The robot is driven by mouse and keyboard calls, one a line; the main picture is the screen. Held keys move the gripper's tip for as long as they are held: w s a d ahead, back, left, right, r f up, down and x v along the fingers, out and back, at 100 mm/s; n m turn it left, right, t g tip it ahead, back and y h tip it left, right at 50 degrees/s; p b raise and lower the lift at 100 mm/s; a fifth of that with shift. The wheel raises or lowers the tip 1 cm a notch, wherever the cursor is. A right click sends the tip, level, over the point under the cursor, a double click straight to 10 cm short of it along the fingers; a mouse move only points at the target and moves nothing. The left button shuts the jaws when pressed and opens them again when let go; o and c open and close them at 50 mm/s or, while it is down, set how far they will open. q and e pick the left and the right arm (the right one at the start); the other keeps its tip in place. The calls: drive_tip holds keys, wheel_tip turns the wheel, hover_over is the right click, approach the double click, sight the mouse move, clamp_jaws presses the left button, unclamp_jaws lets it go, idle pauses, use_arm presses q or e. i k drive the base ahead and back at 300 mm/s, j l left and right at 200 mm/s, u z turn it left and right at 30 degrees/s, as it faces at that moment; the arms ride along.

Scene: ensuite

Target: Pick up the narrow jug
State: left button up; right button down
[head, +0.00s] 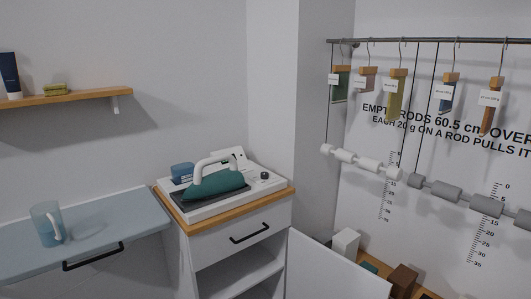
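A translucent blue-grey jug (44,226) with a pale handle on its right side stands upright on the light blue counter top (105,217) at the lower left of the head view. It is tall and slim, and nothing hides it. Neither of my grippers is in view.
A dark handle (93,257) runs along the counter front. A white cabinet (238,237) with a teal iron (215,186) on top stands to the right. A wooden shelf (70,97) hangs above the jug. A white panel (325,270) juts out at the lower right. The counter right of the jug is clear.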

sight(46, 217)
drive_tip(key=u, duration=1.4)
drive_tip(key=i+j, duration=0.1)
drive_tip(key=i+z, duration=0.05)
drive_tip(key=i, duration=0.05)
